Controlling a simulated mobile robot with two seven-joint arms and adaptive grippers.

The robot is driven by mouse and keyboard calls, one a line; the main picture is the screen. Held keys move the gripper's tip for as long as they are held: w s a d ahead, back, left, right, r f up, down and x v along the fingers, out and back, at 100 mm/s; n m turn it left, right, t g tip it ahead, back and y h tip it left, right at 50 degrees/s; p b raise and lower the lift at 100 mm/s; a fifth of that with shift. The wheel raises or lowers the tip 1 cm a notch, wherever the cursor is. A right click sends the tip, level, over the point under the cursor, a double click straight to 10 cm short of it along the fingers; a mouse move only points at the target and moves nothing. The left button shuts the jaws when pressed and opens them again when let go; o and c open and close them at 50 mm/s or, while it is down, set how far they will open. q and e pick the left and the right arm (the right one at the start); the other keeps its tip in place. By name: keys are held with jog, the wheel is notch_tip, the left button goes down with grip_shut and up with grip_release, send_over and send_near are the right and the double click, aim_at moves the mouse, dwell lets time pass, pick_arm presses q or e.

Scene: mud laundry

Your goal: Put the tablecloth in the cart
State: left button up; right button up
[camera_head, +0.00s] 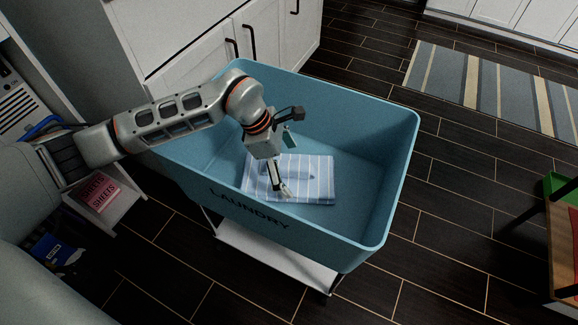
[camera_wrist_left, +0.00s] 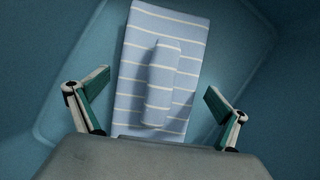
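The tablecloth (camera_head: 316,178), light blue with white stripes and folded, lies flat on the floor of the blue laundry cart (camera_head: 345,107). My left gripper (camera_head: 283,189) reaches down into the cart above the tablecloth. In the left wrist view the gripper (camera_wrist_left: 158,108) has its two fingers spread wide, with nothing between them held. The tablecloth (camera_wrist_left: 133,60) lies beyond the fingers, with a raised fold in its middle. It looks apart from the fingers. My right gripper is not in view.
White cabinets (camera_head: 190,60) stand behind the cart. A low shelf with a pink box (camera_head: 98,191) is at left, with a blue box (camera_head: 55,250) below it. A striped rug (camera_head: 490,90) lies at back right. A wooden stand with a green bin (camera_head: 556,185) is at right. Dark floor between is clear.

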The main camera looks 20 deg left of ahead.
pick_arm(q)
jog(key=v, duration=0.1)
jog(key=p+v, duration=0.1)
jog(key=v, duration=0.3)
jog(key=shift+w+d+r+p, duration=0.15)
jog(key=shift+w+p, duration=0.15)
jog(key=shift+p, duration=0.05)
jog(key=p+v, duration=0.2)
jog(key=v, duration=0.4)
jog(key=shift+s, duration=0.15)
jog(key=shift+s+a+r, duration=0.15)
jog(key=shift+a+r, duration=0.15)
jog(key=shift+r, duration=0.1)
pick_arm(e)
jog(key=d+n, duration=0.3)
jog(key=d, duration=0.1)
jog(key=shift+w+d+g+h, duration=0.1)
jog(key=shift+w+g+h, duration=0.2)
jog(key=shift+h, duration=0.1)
